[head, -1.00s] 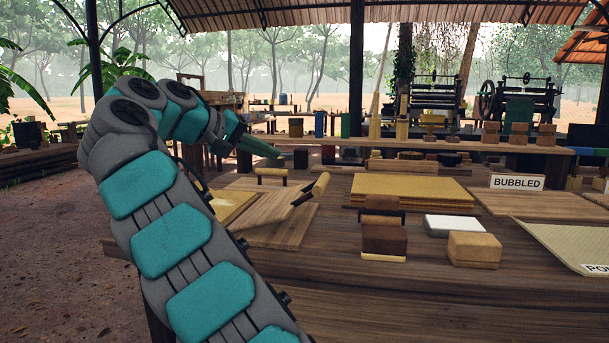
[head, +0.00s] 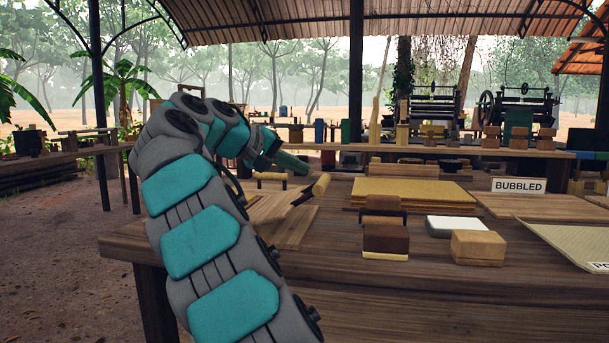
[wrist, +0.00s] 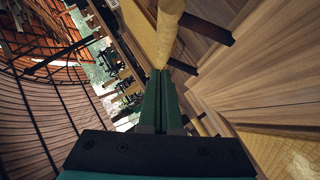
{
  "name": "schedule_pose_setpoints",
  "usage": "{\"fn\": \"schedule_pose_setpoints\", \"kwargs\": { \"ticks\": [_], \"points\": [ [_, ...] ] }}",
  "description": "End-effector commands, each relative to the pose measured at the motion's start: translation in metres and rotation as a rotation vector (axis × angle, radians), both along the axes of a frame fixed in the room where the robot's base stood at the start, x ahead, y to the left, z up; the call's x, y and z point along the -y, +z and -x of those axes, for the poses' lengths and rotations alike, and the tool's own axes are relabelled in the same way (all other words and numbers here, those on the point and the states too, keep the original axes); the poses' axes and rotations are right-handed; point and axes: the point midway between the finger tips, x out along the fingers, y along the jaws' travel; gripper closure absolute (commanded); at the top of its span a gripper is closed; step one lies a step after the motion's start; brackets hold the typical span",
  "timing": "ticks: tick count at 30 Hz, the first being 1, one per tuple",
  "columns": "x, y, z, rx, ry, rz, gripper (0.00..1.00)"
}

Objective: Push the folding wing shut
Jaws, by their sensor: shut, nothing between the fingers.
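A low wooden folding board lies at the left of the table, and I take its tilted panel (head: 285,233) to be the folding wing. My gripper (head: 304,165), with green fingers, is shut and empty above the board's far side. In the wrist view, the shut fingertips (wrist: 158,72) point at a pale wooden bar (wrist: 167,30); I cannot tell whether they touch it. My arm hides part of the board's left side.
A stack of yellow sheets (head: 425,190), brown wooden blocks (head: 385,238), a white block (head: 452,226) and a tan block (head: 478,247) stand to the right. A "BUBBLED" sign (head: 518,185) is farther right. The table's front strip (head: 420,290) is clear.

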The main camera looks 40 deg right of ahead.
Motion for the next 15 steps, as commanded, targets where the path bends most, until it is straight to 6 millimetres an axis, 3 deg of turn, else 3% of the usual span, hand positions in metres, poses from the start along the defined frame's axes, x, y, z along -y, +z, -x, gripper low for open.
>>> {"fn": "schedule_pose_setpoints", "kwargs": {
  "ticks": [15],
  "points": [
    [0.0092,-0.0109,0.0113,-0.002,-0.002,0.001,1.00]
  ]
}}
